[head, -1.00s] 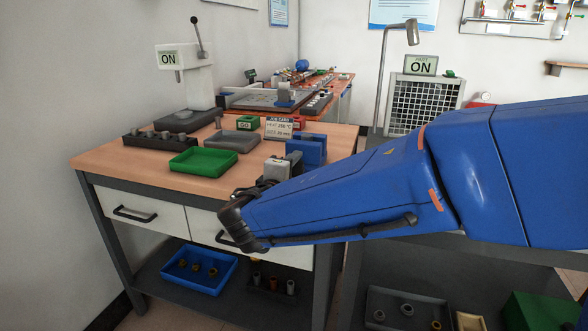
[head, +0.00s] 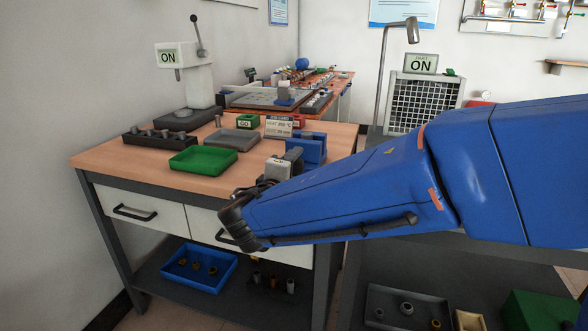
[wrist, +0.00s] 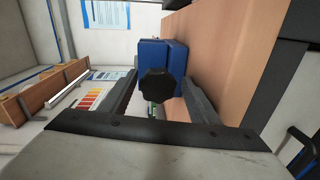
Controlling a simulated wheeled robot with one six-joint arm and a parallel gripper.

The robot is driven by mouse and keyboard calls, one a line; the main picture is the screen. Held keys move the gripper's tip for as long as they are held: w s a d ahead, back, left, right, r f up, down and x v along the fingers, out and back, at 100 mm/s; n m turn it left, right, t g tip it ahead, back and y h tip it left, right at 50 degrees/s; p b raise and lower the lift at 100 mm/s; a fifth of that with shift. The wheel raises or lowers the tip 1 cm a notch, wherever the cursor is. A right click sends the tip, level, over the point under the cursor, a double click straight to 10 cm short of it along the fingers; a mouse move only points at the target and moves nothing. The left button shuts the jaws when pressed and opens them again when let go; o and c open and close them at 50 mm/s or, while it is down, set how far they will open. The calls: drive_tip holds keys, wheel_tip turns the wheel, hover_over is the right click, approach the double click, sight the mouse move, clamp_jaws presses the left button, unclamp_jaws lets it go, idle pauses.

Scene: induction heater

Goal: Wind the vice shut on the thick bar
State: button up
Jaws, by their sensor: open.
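The blue vice (head: 308,149) stands at the right front edge of the wooden bench, partly hidden behind my arm. In the wrist view, the vice (wrist: 162,55) lies straight ahead, with its dark lobed knob (wrist: 158,87) facing me. My gripper (wrist: 158,80) is open, one finger on each side of the knob. Gaps show between the knob and both fingers, so it is not clamped. In the head view, my fingertips are hidden behind my wrist. I cannot make out the thick bar in the vice jaws in either view.
A green tray (head: 203,161), a grey tray (head: 233,140) and a dark rack (head: 160,138) of grey pieces sit left of the vice. A job card (head: 278,127) stands behind it. A white press (head: 185,75) stands at the back left. Bare wood lies at the bench front.

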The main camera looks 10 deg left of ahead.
drive_tip(key=s+a+r, duration=0.1)
drive_tip(key=s, duration=1.6)
drive_tip(key=shift+s+a+r, duration=0.15)
drive_tip(key=shift+r, duration=0.15)
drive_tip(key=shift+s, duration=0.1)
